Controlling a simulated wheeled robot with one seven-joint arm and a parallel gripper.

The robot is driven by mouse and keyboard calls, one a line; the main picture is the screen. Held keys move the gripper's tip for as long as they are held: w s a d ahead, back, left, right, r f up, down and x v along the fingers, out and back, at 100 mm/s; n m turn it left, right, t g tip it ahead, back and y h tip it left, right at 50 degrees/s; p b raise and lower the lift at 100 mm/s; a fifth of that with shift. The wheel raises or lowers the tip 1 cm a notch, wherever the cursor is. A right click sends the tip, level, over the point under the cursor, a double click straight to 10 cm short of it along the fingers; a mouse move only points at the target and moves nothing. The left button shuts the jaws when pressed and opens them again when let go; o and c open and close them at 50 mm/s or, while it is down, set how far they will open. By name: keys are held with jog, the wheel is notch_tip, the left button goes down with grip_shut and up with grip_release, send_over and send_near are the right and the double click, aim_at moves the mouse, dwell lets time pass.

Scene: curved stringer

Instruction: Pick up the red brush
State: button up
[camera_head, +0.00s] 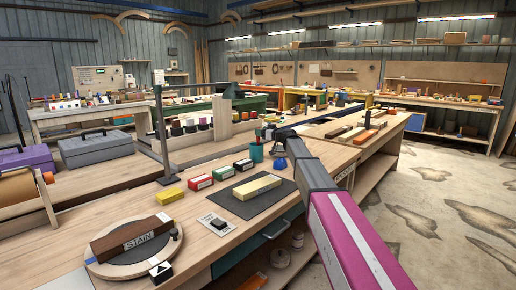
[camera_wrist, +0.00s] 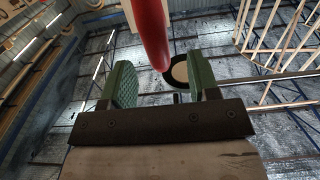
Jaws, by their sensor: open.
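In the wrist view a long, smooth red rod-like thing (camera_wrist: 151,35), which looks like the red brush's handle, comes down from the top edge. Its rounded lower end shows near the gap between the fingers. My gripper (camera_wrist: 164,84) is open, its two green pads standing apart with nothing clamped between them. Whether the red thing lies between the pads or beyond them, I cannot tell. In the head view my gripper (camera_head: 267,131) is small and dark, above and close to a teal cup (camera_head: 257,153) on the bench. I cannot make out the red brush there.
A blue thing (camera_head: 280,163) lies near the cup. A dark post stands left.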

jog(key=x, duration=0.5)
jog(key=shift+f, duration=0.35)
jog(key=shift+d, duration=0.1)
jog(key=c, duration=1)
jog(key=shift+r, duration=0.1)
